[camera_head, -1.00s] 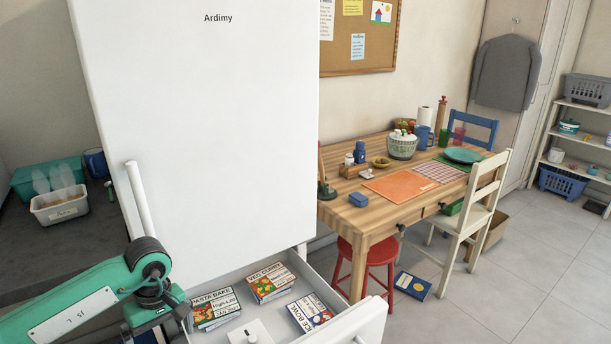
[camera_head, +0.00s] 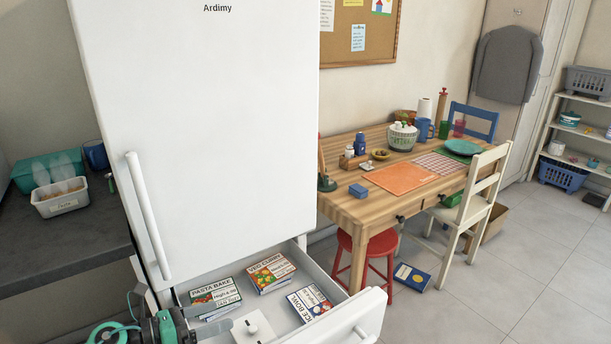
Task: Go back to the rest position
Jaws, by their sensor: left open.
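My left gripper (camera_head: 212,320) shows at the bottom left edge, partly cut off by the frame. It is open, with its grey fingers pointing right, and no object shows between them. In the view it overlaps the left front part of the pulled-out freezer drawer (camera_head: 372,310); I cannot tell whether it touches. The drawer holds a pasta bake box (camera_head: 213,297), a veg box (camera_head: 270,272), an ice bowl box (camera_head: 309,302) and a white piece with a knob (camera_head: 252,328). My right gripper is out of view.
The tall white fridge (camera_head: 200,130) stands behind the drawer, its upper door shut. A dark counter (camera_head: 70,240) with tubs is at left. A wooden table (camera_head: 345,205), red stool (camera_head: 365,262) and white chair (camera_head: 480,205) stand at right.

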